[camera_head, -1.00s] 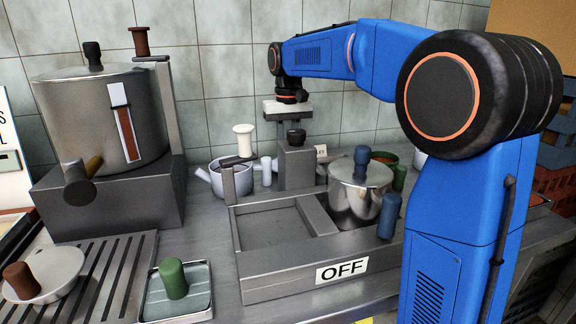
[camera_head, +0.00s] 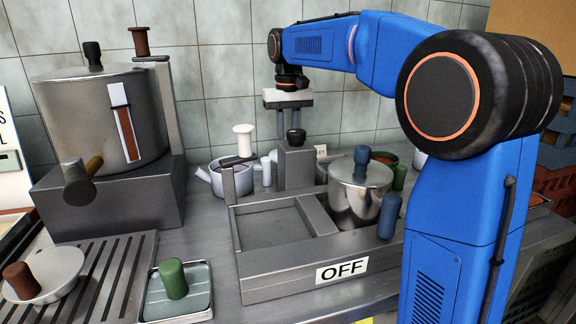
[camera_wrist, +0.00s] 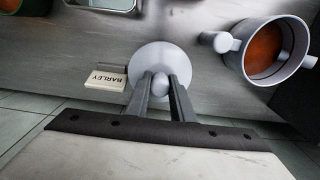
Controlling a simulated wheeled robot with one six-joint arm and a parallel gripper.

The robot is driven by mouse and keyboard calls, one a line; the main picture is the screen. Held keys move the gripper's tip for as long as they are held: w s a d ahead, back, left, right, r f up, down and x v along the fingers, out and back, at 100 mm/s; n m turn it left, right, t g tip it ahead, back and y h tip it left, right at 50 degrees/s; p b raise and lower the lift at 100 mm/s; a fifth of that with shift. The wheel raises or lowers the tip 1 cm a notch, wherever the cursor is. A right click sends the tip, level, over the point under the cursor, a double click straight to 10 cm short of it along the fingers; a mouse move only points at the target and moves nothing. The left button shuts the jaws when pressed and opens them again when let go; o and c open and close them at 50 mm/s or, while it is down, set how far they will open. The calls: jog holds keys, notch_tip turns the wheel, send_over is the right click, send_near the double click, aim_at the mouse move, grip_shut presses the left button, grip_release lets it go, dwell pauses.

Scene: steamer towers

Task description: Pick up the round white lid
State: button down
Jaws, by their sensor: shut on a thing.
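The round white lid (camera_wrist: 150,58) is in the middle of the wrist view, with its rounded knob (camera_wrist: 160,85) toward me. My gripper (camera_wrist: 161,88) is shut on this knob, one finger on each side. In the head view my gripper's pale body (camera_head: 287,99) is behind the grey post with the dark knob. Its fingertips and the lid are hidden there. I cannot tell how far the lid is above the counter.
A white pot of orange liquid (camera_wrist: 286,38) is to the right in the wrist view. In the head view, a shiny lidded pot (camera_head: 352,205) and the grey OFF unit (camera_head: 275,280) stand in front.

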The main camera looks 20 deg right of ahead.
jog(key=shift+r, duration=1.65)
